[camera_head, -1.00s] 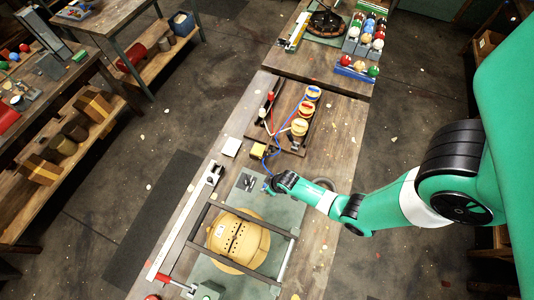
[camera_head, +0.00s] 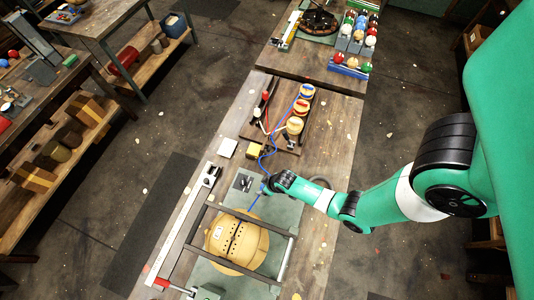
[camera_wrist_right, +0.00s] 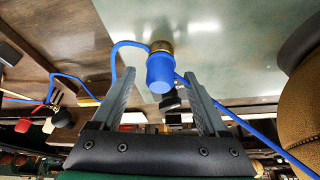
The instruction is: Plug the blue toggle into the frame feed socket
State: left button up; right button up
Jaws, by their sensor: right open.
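The blue toggle (camera_wrist_right: 160,72) shows in the right wrist view, with its end at a brass collar (camera_wrist_right: 161,46) against the pale green plate (camera_wrist_right: 215,30). The collar looks like the frame feed socket; how deep the toggle sits is hidden. My right gripper (camera_head: 266,187) is open, its two fingers on either side of the toggle with visible gaps. In the head view it is just above the frame (camera_head: 286,262) holding the tan leather ball (camera_head: 236,242), and hides the toggle. A blue cord (camera_head: 262,163) runs from the wooden board past the gripper.
A long rail (camera_head: 183,225) runs along the bench's left side. The bench right of the frame is mostly clear.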

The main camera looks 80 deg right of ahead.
jog(key=p+v, duration=0.6)
jog(key=v, duration=0.5)
